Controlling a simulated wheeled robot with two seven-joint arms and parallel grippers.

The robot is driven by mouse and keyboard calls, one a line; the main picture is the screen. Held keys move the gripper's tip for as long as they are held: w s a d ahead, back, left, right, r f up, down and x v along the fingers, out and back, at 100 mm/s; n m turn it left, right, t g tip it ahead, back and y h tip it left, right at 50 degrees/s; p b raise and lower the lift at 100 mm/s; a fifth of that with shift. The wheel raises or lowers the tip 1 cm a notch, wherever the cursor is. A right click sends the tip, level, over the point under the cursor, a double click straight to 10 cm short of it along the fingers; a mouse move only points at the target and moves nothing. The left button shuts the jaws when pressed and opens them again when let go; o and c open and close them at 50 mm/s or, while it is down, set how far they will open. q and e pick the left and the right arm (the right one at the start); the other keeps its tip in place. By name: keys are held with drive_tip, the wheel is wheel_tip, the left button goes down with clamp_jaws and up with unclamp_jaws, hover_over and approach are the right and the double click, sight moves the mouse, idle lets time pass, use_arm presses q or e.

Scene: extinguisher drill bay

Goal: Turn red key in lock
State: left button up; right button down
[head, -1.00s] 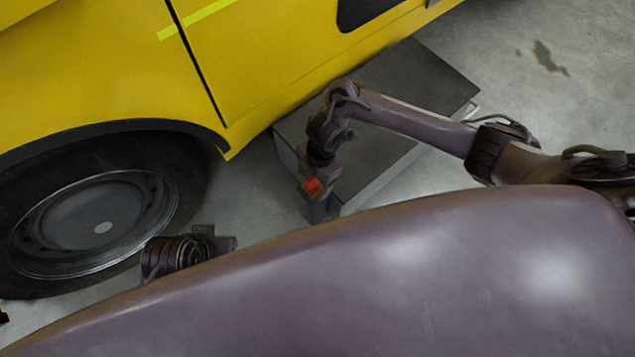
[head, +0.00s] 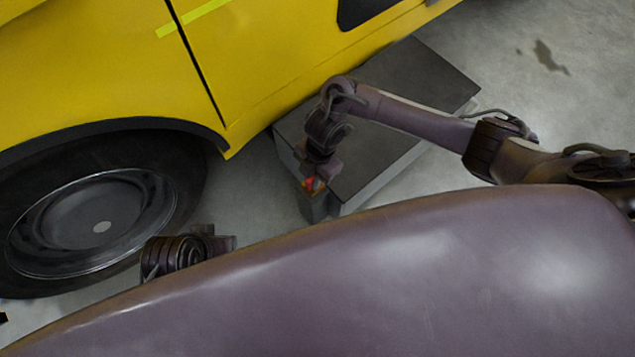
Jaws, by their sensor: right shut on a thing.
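The red key (head: 309,183) shows as a small red patch at the near left corner of a dark grey box. My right gripper (head: 316,180) is over that corner, shut on the red key, and its fingers partly cover it. The lock itself cannot be made out under the gripper. My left gripper (head: 222,243) is low in the view, left of the box and apart from it; whether its jaws are open cannot be seen.
The dark box (head: 400,110) stands on the concrete floor (head: 540,110) beside a yellow vehicle (head: 290,50). The vehicle's wheel (head: 95,225) is at the left, near my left gripper. Open floor lies at the upper right.

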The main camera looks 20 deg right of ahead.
drive_tip(key=shift+w+f+n+g+h+b, duration=0.1)
drive_tip(key=shift+n+g+h+b, duration=0.25)
drive_tip(key=shift+n+b, duration=1.7)
drive_tip(key=shift+n+p, duration=0.7)
drive_tip(key=shift+n, duration=0.55)
drive_tip(key=shift+a+n+h, duration=0.1)
drive_tip(key=shift+n+h, duration=0.15)
drive_tip(key=shift+n, duration=0.55)
drive_tip(key=shift+n+g, duration=0.25)
drive_tip(key=shift+n, duration=0.35)
